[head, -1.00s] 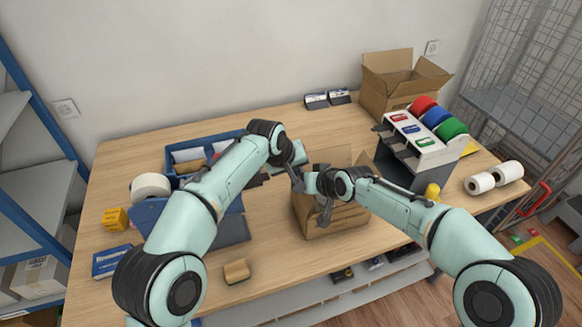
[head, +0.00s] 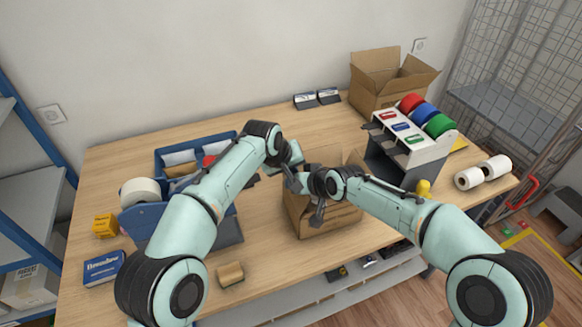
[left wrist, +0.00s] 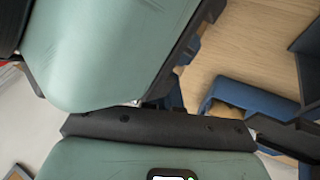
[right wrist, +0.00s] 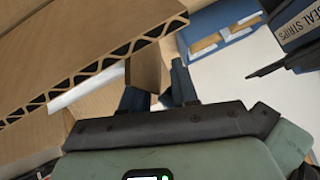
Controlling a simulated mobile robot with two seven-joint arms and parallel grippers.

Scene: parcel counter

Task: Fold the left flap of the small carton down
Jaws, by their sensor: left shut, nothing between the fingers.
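The small open-topped brown carton (head: 343,218) stands on the table in the middle of the head view. Flaps stand up at its back and right; my grippers and arms cover its left side, so the left flap's pose is unclear. My left gripper (head: 290,180) is shut and empty just above and left of the carton. My right gripper (head: 309,196) is over the carton's left part. In the right wrist view its fingers (right wrist: 160,88) are apart, with a piece of cardboard beside them and corrugated board edges close by. I cannot tell whether they touch.
White rolls (head: 482,174) lie at the right edge. A small wooden block (head: 230,275) lies near the front edge.

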